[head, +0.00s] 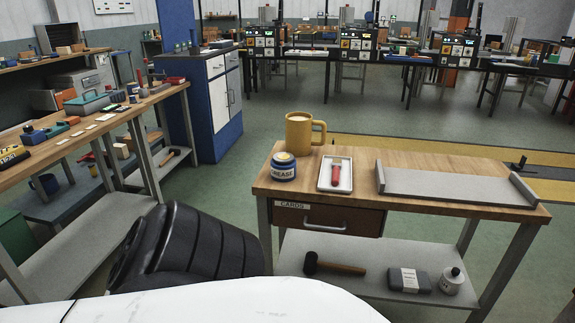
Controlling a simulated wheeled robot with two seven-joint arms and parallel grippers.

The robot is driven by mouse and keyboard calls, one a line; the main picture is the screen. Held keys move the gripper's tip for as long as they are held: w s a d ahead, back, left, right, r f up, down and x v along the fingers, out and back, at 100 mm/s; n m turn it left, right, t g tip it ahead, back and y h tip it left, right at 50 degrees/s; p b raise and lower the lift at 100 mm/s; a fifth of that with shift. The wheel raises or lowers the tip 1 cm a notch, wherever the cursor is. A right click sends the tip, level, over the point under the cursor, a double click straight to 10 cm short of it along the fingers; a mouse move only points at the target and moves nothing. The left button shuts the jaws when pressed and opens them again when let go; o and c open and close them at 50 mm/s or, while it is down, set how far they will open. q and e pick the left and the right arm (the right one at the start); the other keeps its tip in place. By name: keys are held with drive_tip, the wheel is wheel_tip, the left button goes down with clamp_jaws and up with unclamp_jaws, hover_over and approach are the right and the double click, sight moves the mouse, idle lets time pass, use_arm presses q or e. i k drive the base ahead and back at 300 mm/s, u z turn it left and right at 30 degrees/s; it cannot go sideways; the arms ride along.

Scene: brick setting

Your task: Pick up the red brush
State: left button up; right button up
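A red brush (337,178) lies in a small white tray (323,188) on the wooden top of the workbench (430,212) at the right. Its red handle points toward the bench's front edge, and a pale part is at the far end. The tray stands between the grease tin and a grey channel-shaped piece. Neither of my grippers is in view. A black ribbed part and a white surface, which look like my own body, fill the lower left and bottom centre.
A blue-and-white grease tin (283,167) stands just left of the tray. A yellow mug (303,133) is behind it. A grey channel piece (445,187) takes up the bench's right side. Below are a drawer (325,218) and a shelf with a mallet (335,267).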

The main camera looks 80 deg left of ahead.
sight(337, 165)
drive_tip(key=u, duration=2.1)
